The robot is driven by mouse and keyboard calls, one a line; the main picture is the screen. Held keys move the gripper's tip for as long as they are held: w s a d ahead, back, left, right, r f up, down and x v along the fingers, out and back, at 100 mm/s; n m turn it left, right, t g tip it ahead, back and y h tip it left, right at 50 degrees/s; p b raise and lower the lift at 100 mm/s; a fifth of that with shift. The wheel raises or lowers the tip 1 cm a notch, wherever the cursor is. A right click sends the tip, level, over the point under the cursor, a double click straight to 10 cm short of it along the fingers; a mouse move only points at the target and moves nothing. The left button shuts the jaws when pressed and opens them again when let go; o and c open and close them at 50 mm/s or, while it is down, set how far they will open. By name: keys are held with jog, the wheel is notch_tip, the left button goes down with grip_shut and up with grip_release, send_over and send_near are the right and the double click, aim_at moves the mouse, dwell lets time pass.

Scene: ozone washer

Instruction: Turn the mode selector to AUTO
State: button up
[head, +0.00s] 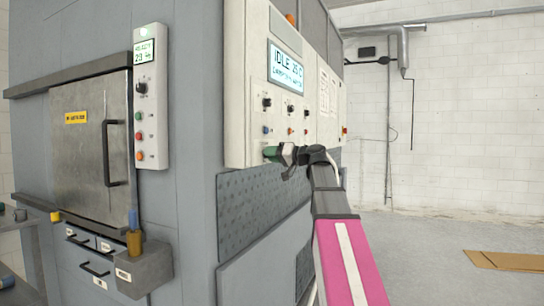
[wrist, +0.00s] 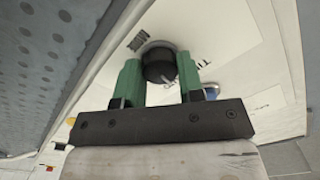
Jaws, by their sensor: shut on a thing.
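A pale control panel (head: 248,80) is on the side of the grey machine. My gripper (head: 272,153) is at the panel's lower left in the head view. In the wrist view its green fingers (wrist: 160,60) stand on both sides of a black knob (wrist: 158,72) and are shut on it. The lettering beside this knob is partly covered, so I cannot read its position or confirm that it is the mode selector. In the head view my gripper hides this knob. Other small black knobs (head: 266,103) sit higher on the panel.
A display (head: 286,68) above reads IDLE 25 C. A blue button (wrist: 210,91) is close to the right finger in the wrist view. A steel door (head: 88,135) and a second panel (head: 151,95) are at the left. Cardboard (head: 510,261) lies on open floor at the right.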

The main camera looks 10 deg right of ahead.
jog(key=shift+m, duration=1.1)
jog(key=o, duration=0.9)
jog(key=v, duration=1.1)
jog(key=shift+a, duration=0.1)
